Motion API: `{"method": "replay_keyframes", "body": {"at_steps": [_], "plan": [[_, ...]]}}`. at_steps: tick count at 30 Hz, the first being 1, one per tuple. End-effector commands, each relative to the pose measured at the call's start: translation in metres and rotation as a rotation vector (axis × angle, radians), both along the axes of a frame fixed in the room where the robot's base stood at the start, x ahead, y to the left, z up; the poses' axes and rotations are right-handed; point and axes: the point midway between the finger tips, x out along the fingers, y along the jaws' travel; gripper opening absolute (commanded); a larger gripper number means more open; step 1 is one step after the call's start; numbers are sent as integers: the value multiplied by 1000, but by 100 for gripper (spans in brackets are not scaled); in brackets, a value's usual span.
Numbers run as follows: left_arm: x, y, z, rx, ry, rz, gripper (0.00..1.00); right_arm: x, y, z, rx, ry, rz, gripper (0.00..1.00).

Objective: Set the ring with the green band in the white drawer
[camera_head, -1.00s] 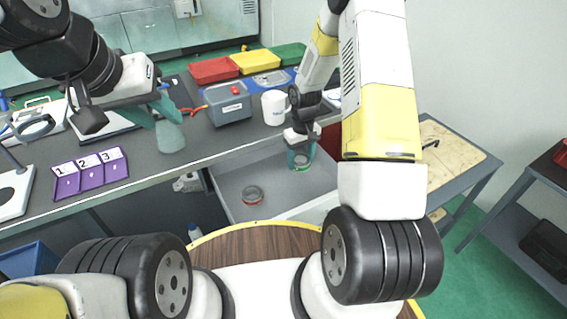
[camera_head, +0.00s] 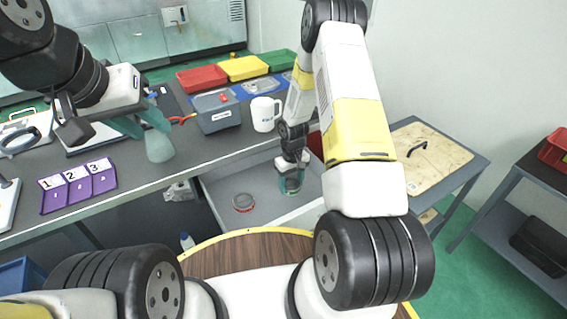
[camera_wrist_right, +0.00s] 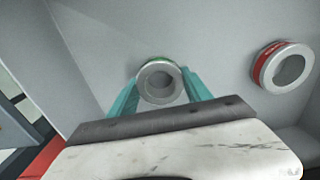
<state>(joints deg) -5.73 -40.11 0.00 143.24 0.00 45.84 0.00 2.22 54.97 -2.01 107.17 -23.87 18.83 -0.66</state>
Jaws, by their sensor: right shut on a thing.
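The ring with the green band (camera_wrist_right: 160,64) is between the teal fingers of my right gripper (camera_wrist_right: 158,88), which is shut on it. In the head view my right gripper (camera_head: 291,183) reaches down inside the open white drawer (camera_head: 262,218), with the green-banded ring (camera_head: 291,191) low at its fingertips. I cannot tell whether the ring touches the drawer floor. A ring with a red band (camera_head: 243,203) lies in the drawer to the left; it also shows in the right wrist view (camera_wrist_right: 262,64). My left gripper (camera_head: 148,135) hangs over the worktop with its fingers apart, empty.
On the worktop stand a white mug (camera_head: 265,114), a grey toolbox (camera_head: 217,112), purple numbered bins (camera_head: 78,186), and red (camera_head: 202,78), yellow (camera_head: 244,68) and green trays (camera_head: 279,60). A side table (camera_head: 440,160) is at right. The drawer floor between the rings is clear.

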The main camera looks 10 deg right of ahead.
Motion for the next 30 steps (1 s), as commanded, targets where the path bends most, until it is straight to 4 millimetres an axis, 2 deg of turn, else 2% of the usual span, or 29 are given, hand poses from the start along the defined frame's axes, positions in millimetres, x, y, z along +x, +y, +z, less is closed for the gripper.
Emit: {"method": "replay_keyframes", "body": {"at_steps": [1, 4, 13, 17, 30], "plan": [[0, 0, 0, 0, 0, 0, 36, 0, 0, -1, 0, 0, 0, 61], [0, 0, 0, 0, 0, 0, 36, 0, 0, -1, 0, 0, 0, 79], [0, 0, 0, 0, 0, 0, 36, 0, 0, 0, 0, 0, 0, 79], [0, 0, 0, 0, 0, 0, 36, 1, 0, 9, 0, -2, -1, 79], [0, 0, 0, 0, 0, 0, 36, 0, 0, 97, 0, -3, -2, 79]]}}
